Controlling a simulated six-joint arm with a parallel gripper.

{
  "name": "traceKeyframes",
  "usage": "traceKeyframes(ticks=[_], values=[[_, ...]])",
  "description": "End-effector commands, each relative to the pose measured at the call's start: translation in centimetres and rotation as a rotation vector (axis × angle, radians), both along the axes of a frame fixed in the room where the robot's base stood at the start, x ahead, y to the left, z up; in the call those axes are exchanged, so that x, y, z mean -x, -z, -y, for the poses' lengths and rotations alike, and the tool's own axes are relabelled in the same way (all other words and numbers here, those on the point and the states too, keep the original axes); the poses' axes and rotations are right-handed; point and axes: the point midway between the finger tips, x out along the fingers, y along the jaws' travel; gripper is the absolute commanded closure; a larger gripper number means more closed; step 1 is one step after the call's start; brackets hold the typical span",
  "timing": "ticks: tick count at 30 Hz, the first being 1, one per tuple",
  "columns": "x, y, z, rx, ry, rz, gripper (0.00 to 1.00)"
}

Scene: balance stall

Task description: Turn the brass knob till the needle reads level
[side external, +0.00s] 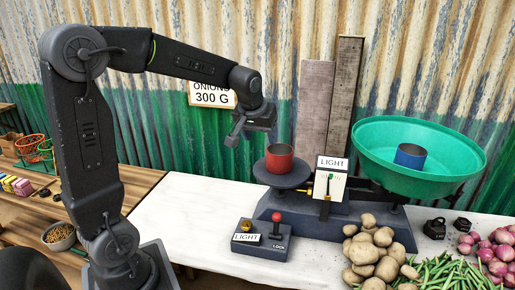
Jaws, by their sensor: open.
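A small brass knob (246,226) sits on top of a dark control box (264,247) at the front of the white table. Behind it is a balance scale (300,222) with a white dial plate (323,187) under a "LIGHT" sign. A small green-tipped pointer shows at the plate, too small to read exactly. The scale's dark left pan (283,180) bears a red cup (280,160); its green right bowl (388,173) holds a blue cup (410,155). My gripper (232,139) is open and empty, above and behind the knob, left of the red cup, touching nothing.
Potatoes (374,250), green beans (440,276), onions (492,252) and dark weights (435,228) crowd the front right. The white table (190,212) is clear left of the box.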

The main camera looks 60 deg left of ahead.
Motion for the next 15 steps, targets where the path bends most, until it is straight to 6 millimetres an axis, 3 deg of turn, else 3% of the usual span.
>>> traceKeyframes(ticks=[4, 9, 12, 15], values=[[1.3, 5.7, -2.5, 0.219, -0.269, -0.103, 0.35], [3.9, 13.0, -5.2, 0.559, -0.731, -0.233, 0.35], [5.0, 15.6, -6.1, 0.702, -0.941, -0.282, 0.35], [5.7, 17.0, -6.5, 0.784, -1.063, -0.312, 0.35]])
